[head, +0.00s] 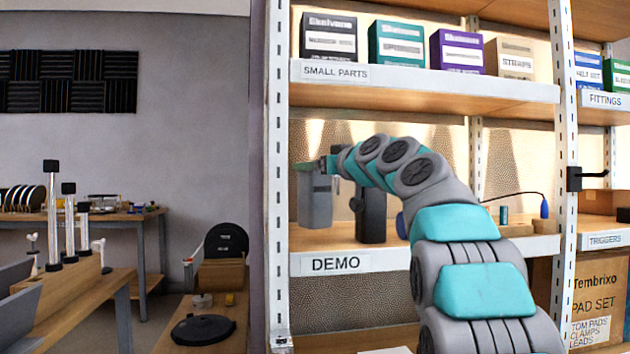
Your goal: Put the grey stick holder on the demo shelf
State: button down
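The grey stick holder (316,203) is an upright, box-like grey container at the left end of the demo shelf (400,258). Its base is at the level of the shelf board; I cannot tell whether it rests fully on it. My gripper (327,166) is at the holder's top edge, at the end of my arm reaching in from the right. The fingers are small and partly hidden, so I cannot tell whether they are shut on the rim or apart from it.
A dark upright object (371,217) stands just right of the holder. A teal spool (504,215) and a blue-handled tool (544,208) are farther right. The small parts shelf (430,95) with boxes is above. A white upright post (278,180) borders the left.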

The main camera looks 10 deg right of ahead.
aim_at(322, 181)
jog(key=shift+w+f+b, duration=0.15)
jog(key=shift+f+b, duration=0.35)
jog(key=shift+f, duration=1.45)
grip_release()
jog(key=shift+r, duration=0.3)
jog(key=b+v, duration=0.2)
jog(key=v, duration=1)
jog(key=shift+f+b, duration=0.2)
jog(key=shift+b, duration=0.1)
